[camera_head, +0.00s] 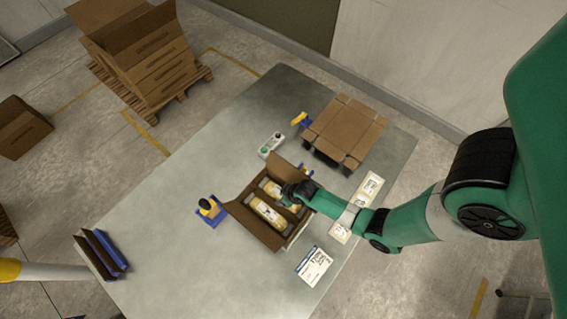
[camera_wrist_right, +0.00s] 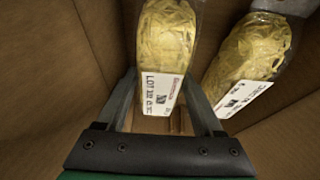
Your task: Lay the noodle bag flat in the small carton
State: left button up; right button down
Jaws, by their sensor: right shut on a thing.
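The small carton (camera_head: 259,232) stands open on the table with its flaps spread. Bags of yellow noodles with white labels lie inside it; one bag (camera_head: 268,213) shows clearly along the near side. My right gripper (camera_head: 293,191) reaches into the carton from the right and covers part of the contents. In the right wrist view, its fingers (camera_wrist_right: 165,100) are shut on the labelled end of a noodle bag (camera_wrist_right: 167,40), between brown cardboard walls. A second noodle bag (camera_wrist_right: 252,48) lies tilted to its right. The held bag's underside is hidden. My left gripper is not in view.
A closed-looking brown carton (camera_head: 345,130) sits at the back right. A control box (camera_head: 271,145), a blue-and-yellow holder (camera_head: 210,209), a blue rack (camera_head: 101,253) and a printed sheet (camera_head: 313,266) are on the grey table (camera_head: 180,255). The table's left part is mostly clear.

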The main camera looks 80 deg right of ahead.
jog(key=shift+c, duration=1.5)
grip_release()
jog(key=shift+w+f, duration=0.1)
jog(key=shift+r, duration=0.35)
jog(key=p+v, duration=0.8)
jog(key=v, duration=0.2)
jog(key=shift+r, duration=0.3)
jog(key=shift+s+a+r+p, duration=0.2)
jog(key=shift+s+r+p, duration=0.25)
jog(key=shift+p, duration=0.1)
jog(key=shift+w, duration=0.1)
